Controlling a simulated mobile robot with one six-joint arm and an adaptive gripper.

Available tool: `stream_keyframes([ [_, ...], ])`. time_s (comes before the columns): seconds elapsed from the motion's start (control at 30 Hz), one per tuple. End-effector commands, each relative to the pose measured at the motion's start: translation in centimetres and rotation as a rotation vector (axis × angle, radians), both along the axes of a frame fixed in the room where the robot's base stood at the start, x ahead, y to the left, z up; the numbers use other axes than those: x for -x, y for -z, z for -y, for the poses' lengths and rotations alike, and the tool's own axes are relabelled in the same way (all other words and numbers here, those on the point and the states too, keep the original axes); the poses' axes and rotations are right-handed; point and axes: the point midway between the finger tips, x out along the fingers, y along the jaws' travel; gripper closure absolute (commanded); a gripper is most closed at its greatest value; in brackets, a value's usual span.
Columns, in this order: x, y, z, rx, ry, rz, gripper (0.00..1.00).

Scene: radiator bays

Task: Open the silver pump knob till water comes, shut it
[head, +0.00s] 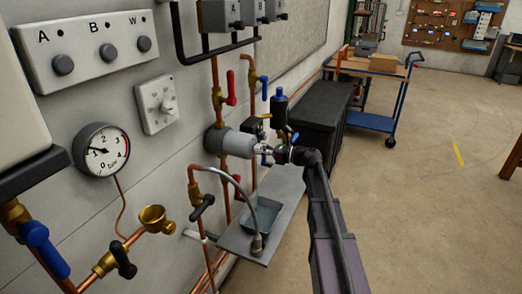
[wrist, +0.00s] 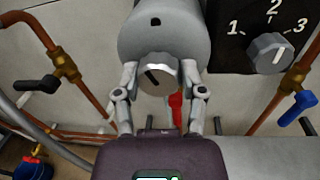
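The grey pump (head: 232,142) sticks out from the wall; its round body (wrist: 165,35) fills the top of the wrist view. The silver pump knob (wrist: 158,74) is on its front end, with a dark mark on its left part. My gripper (wrist: 159,78) has a finger on each side of the knob, and both appear to touch its sides. In the head view my gripper (head: 268,153) reaches the pump's end and mostly hides the knob. A grey hose (head: 240,178) curves down beside a tray (head: 264,214). I make out no water stream.
A pressure gauge (head: 101,149), a numbered dial (head: 158,103) and a panel with several knobs (head: 95,45) are on the wall. Valves with red (head: 231,88), blue and black handles stand close around the pump. Open floor (head: 400,220) lies to the right.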

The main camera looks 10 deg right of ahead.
Motion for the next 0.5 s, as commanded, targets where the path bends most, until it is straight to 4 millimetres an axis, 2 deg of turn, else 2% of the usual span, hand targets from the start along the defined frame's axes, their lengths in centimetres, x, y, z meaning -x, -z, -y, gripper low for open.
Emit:
stream_keyframes([
  [0.5,0.08,-0.07,-0.18,0.040,-0.006,0.056,0.95],
])
